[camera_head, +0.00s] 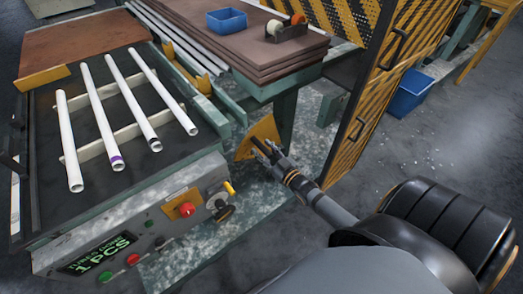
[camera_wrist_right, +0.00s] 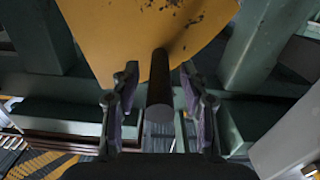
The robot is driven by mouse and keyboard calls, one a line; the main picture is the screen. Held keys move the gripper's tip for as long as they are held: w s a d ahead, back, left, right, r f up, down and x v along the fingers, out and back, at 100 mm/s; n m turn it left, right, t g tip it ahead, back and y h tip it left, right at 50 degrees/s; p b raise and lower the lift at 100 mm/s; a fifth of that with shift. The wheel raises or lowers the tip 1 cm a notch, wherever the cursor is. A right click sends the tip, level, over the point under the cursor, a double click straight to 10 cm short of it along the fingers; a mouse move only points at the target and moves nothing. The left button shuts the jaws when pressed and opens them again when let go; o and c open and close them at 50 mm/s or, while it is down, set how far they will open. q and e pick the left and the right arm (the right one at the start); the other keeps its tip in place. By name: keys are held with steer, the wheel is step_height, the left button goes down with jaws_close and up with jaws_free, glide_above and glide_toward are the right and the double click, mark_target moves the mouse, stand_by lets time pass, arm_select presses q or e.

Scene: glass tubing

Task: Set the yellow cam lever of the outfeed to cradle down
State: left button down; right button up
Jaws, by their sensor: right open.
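The yellow cam lever (camera_head: 263,130) is a flat yellow plate at the outfeed, right of the tube table's front corner. In the right wrist view the yellow plate (camera_wrist_right: 130,35) fills the top, and a dark round handle (camera_wrist_right: 160,90) sticks out from it toward the camera. My right gripper (camera_head: 262,148) reaches the plate from the lower right. My left gripper is not in view.
Several white tubes (camera_head: 100,115) lie on the table's rails at left. A control panel (camera_head: 150,240) with buttons and a small yellow-tipped switch (camera_head: 230,188) is at the front. A yellow-black mesh guard (camera_head: 375,85) stands close right of the gripper. Green frame beams (camera_wrist_right: 250,45) flank the plate.

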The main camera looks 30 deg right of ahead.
steer(key=shift+w, duration=0.7)
jaws_close()
